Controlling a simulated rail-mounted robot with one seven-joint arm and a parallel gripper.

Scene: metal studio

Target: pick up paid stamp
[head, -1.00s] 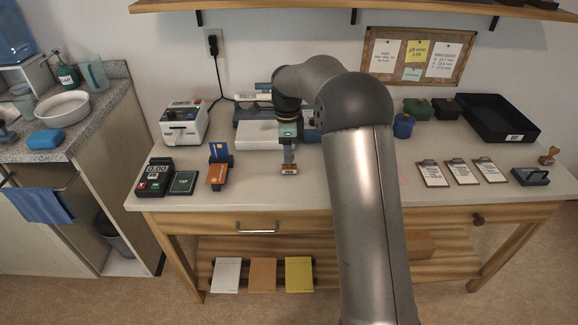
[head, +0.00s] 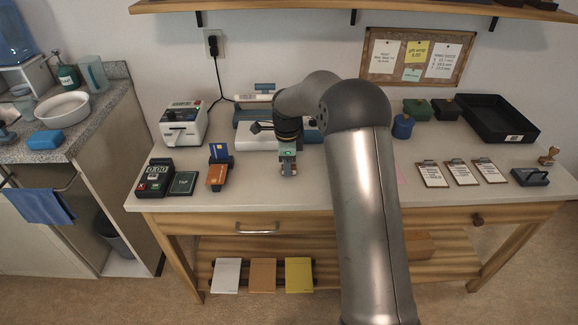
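The paid stamp (head: 289,173) is a small block standing on the table near the front edge, left of my arm. My gripper (head: 288,164) points down directly over it, with the fingertips at the stamp's height. The stamp is mostly covered by the gripper, and its label is hidden. I cannot tell whether the fingers touch it or how far apart they are.
Card holders (head: 219,170) and a card terminal (head: 156,176) stand to the left. A grey-white scale-like device (head: 258,140) is behind the gripper. Clipboards (head: 462,172) and another stamp (head: 548,157) are at the right. A black tray (head: 497,122) is at the back right.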

